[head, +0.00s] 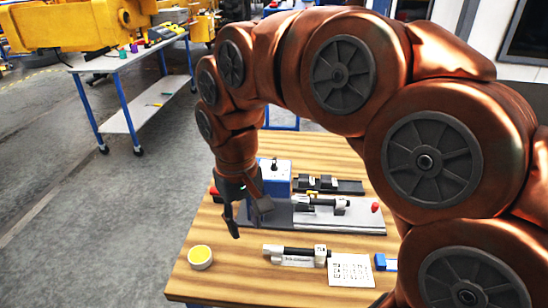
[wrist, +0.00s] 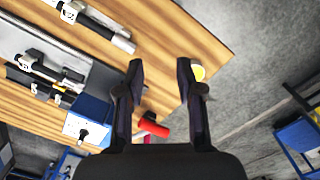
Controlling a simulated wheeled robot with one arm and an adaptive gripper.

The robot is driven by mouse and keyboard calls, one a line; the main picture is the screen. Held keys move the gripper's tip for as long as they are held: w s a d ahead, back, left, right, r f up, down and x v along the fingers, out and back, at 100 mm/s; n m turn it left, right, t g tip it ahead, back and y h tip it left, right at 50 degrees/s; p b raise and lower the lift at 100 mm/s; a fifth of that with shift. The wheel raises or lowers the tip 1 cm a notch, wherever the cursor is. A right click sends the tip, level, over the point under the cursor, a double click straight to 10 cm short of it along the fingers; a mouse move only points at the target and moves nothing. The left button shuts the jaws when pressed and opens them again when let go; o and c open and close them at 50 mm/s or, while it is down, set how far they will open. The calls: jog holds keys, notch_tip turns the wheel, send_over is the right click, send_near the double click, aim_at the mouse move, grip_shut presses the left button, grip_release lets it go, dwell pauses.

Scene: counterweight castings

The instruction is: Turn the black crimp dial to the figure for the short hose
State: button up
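The black crimp dial (wrist: 84,134) sits on the pale face of a blue box (wrist: 92,108) at the lower left of the wrist view. In the head view the blue box (head: 277,184) stands at the back left of the wooden table, and the dial (head: 274,164) shows small on it. The dial's figures are too small to read. My gripper (head: 250,221) hangs in front of the box, apart from the dial. In the wrist view my gripper (wrist: 160,67) is open with nothing between its fingers.
A grey fixture plate (head: 345,218) carries a hose piece and a red knob (head: 375,207). A red handle (wrist: 153,127) lies close to my fingers. In front are a labelled hose (head: 295,254), a printed sheet (head: 351,270) and a yellow-filled dish (head: 200,257). Bare wood lies between.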

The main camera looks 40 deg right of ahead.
jog(key=w+d+r+m, duration=0.1)
jog(key=w+d+r, duration=0.15)
jog(key=w, duration=0.25)
jog(key=w+d+r+m, duration=0.2)
jog(key=w+d, duration=0.2)
jog(key=w, duration=0.1)
jog(key=r+m, duration=0.1)
jog(key=m, duration=0.3)
send_over(274, 160)
jog(key=shift+a+t, duration=0.1)
jog(key=shift+t, duration=0.2)
jog(key=shift+f, duration=0.25)
jog(key=shift+f+p, duration=1.15)
jog(key=shift+f, duration=2.5)
grip_shut()
